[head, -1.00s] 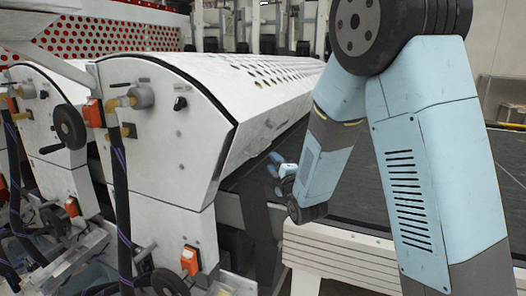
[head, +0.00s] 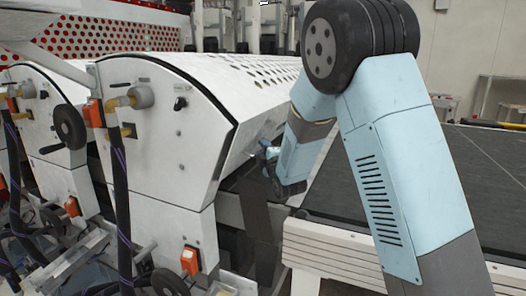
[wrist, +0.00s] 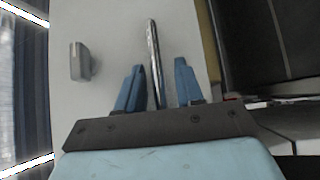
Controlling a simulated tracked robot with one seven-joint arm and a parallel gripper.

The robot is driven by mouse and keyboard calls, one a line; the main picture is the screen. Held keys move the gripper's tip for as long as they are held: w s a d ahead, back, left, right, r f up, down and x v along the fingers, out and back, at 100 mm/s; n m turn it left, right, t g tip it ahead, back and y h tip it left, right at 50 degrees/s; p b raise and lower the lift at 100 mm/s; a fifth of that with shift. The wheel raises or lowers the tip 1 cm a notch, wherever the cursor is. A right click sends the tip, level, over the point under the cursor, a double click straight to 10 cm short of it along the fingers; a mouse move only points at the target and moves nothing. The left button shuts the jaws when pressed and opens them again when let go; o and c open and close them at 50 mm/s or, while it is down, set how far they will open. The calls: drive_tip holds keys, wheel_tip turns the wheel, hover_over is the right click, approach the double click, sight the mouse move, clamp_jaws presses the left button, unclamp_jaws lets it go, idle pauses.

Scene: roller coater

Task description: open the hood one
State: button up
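The nearest hood (head: 225,85) is a long white curved cover with rows of holes on top. It appears to be down on its machine. In the wrist view, a white panel (wrist: 112,35) fills the middle, with a slim metal bar handle (wrist: 152,50) on it. My gripper (wrist: 158,66) is open, with one blue finger on each side of the bar. The bar's lower end runs down between the fingers, and I see no clear contact. In the head view, my gripper (head: 270,154) is small beside the hood's lower front edge, partly hidden by my arm.
A grey knob (wrist: 80,61) sticks out of the panel left of my fingers. A white slatted barrier (head: 335,250) stands below my arm. A dark belt surface (head: 470,165) lies to the right. Another white machine (head: 40,120) stands at the left.

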drive_tip(key=shift+c, duration=0.4)
clamp_jaws()
drive_tip(key=shift+s, duration=0.1)
